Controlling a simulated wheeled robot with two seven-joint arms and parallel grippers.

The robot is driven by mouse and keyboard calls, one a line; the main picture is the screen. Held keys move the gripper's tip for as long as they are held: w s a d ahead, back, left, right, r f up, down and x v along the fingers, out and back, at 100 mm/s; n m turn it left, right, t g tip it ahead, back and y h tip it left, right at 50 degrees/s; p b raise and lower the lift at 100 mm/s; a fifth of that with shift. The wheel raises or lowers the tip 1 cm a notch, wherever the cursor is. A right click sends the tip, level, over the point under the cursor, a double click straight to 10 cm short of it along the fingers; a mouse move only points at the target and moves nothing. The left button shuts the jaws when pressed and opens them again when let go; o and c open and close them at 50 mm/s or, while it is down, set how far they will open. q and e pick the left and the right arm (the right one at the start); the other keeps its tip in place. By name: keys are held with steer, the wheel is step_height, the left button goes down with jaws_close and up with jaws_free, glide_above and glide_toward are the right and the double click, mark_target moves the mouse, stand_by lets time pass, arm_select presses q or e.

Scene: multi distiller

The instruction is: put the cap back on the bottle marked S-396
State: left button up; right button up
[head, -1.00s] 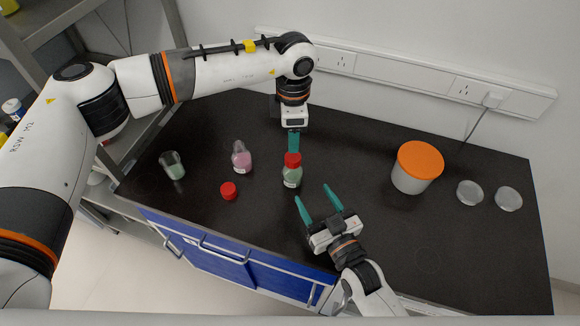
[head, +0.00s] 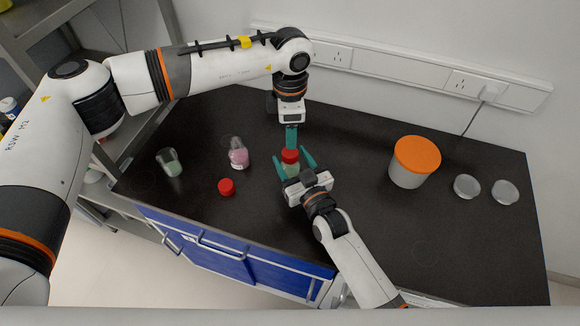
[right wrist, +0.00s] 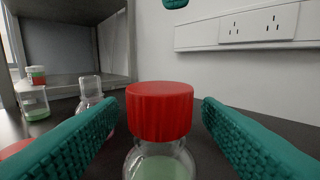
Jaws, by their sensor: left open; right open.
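A bottle with green contents (head: 290,171) stands upright with a red cap (head: 290,156) on it; both show centrally in the right wrist view (right wrist: 160,110). My right gripper (head: 306,158) is open, its fingers on either side of this bottle, with gaps visible in the wrist view. My left gripper (head: 291,138) is just behind the red cap, seen edge-on; whether it touches is unclear. An uncapped bottle with pink contents (head: 238,155) stands to the left. A loose red cap (head: 226,187) lies on the table before it. I cannot read S-396 on any bottle.
A glass container with green contents (head: 169,163) stands at the left of the black table (head: 300,230). A white tub with an orange lid (head: 414,165) and two clear round dishes (head: 467,186) are at the right. A socket rail (head: 400,66) runs along the wall.

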steer(key=shift+w+a, duration=0.25)
steer(key=shift+w, duration=0.15)
